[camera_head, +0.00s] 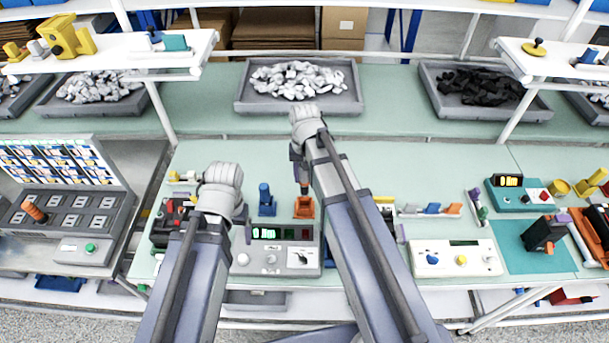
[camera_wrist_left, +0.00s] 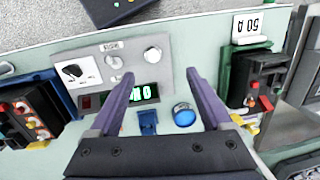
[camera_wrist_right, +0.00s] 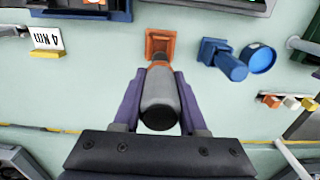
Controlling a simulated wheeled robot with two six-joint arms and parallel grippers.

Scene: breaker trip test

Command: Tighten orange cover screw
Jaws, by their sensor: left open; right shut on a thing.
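My right gripper (camera_wrist_right: 160,85) is shut on a driver-like tool (camera_wrist_right: 160,105) with a grey and black handle and an orange collar. The tool points at an orange square holder (camera_wrist_right: 160,42), which also shows in the head view (camera_head: 304,208). I cannot tell whether its tip is inside the holder. My left gripper (camera_wrist_left: 160,88) is open and empty, above the grey test unit (camera_wrist_left: 125,62) with a green display. A black breaker-like block (camera_wrist_left: 262,80) in a green fixture lies right of it in the left wrist view. I cannot make out an orange cover screw.
A blue holder with a blue tool (camera_head: 267,200) stands beside the orange holder. A "4 Nm" label (camera_wrist_right: 47,40) lies left in the right wrist view. A white control box (camera_head: 455,260) stands to the right. Parts trays (camera_head: 300,103) line the back. Some green tabletop between is clear.

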